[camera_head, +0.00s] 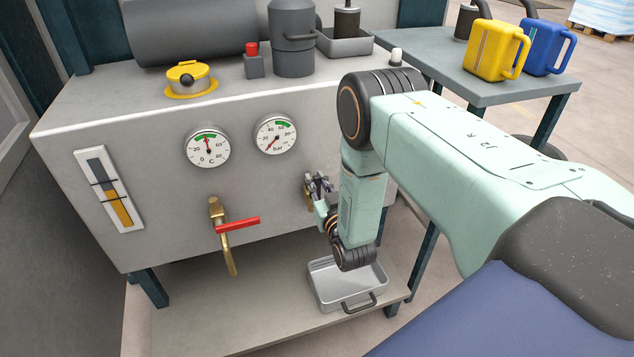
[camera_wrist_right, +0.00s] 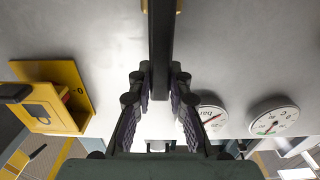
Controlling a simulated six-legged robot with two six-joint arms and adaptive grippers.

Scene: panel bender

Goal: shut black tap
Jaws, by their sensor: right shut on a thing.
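The black tap's lever (camera_wrist_right: 160,40) runs straight down from the top of the right wrist view, in front of the grey panel. Bits of brass show on both sides of its top end. My right gripper (camera_head: 318,185) is at the front panel, below and right of the bar gauge; in the right wrist view its two padded fingers (camera_wrist_right: 160,88) are on either side of the lever's end, shut on it. In the head view my gripper and arm hide most of this tap. My left gripper is not in view.
A brass tap with a red handle (camera_head: 238,224) sits left of my right gripper. Two gauges (camera_head: 208,147) are above. A grey metal tray (camera_head: 318,283) stands on the lower shelf under my wrist. A yellow box (camera_wrist_right: 45,112) is on the panel in the right wrist view.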

